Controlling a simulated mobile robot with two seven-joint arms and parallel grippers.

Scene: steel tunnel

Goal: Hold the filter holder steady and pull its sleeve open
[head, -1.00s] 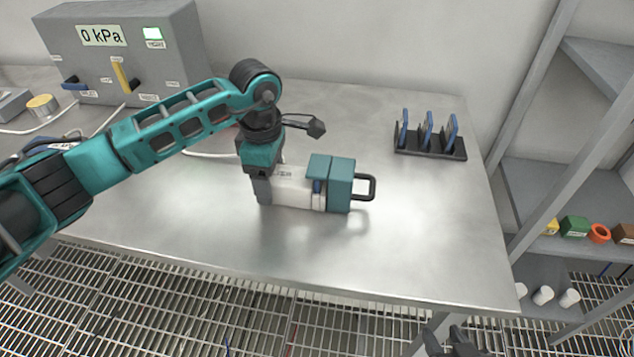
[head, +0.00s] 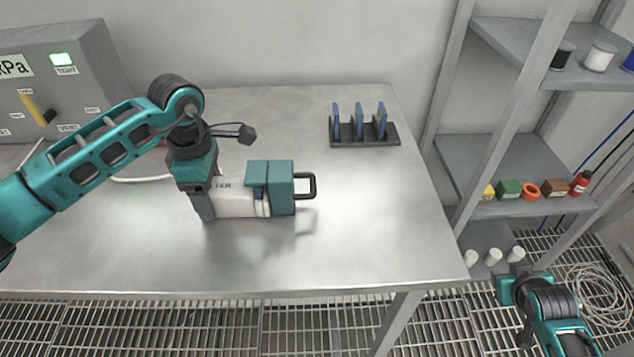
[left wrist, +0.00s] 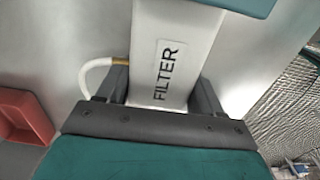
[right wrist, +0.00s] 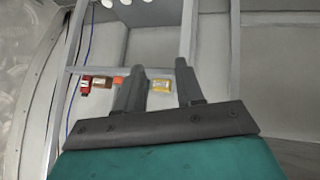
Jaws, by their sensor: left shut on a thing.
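The filter holder (head: 233,204) lies on the steel bench, a white body lettered FILTER. A teal sleeve (head: 280,188) with a black loop handle (head: 312,187) is at its right end. My left gripper (head: 201,203) is shut across the left end of the white body. In the left wrist view its fingers (left wrist: 161,84) stand on both sides of the label, with the teal edge (left wrist: 238,5) at the top. My right arm (head: 545,300) is low at the right, off the bench. In the right wrist view my right gripper (right wrist: 160,75) has its fingers apart and nothing between them.
A black rack (head: 365,134) with blue plates stands at the back right of the bench. A grey pressure box (head: 75,75) is at the back left. Shelving (head: 505,165) with small coloured items stands right of the bench. Bench space right of the handle is clear.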

